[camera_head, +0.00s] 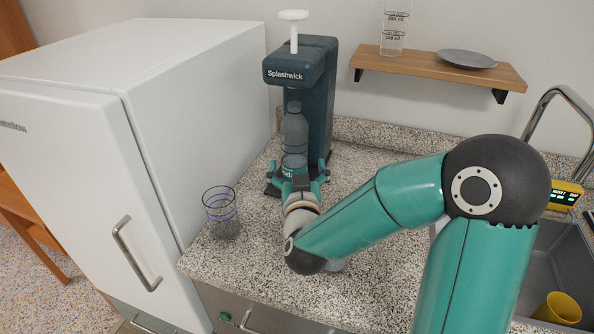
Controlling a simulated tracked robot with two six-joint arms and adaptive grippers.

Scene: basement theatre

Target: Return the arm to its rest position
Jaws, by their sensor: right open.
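My right arm (365,215) reaches in from the right across the counter. My right gripper (298,167) is open at the front of the dark teal Splashwick machine (322,95). Its fingers lie to either side of the lower part of a grey translucent bottle (295,130). The bottle is upright in the machine, under its head. Whether the fingers touch it I cannot tell. The bottle's base is hidden behind the gripper. My left gripper is not in view.
A clear glass with blue lines (220,205) stands left on the speckled counter (240,262), beside the white fridge (165,90). A wooden shelf (430,68) holds a measuring vessel (395,28) and a grey plate (466,59). A yellow cup (558,309) is in the sink (570,255) at right.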

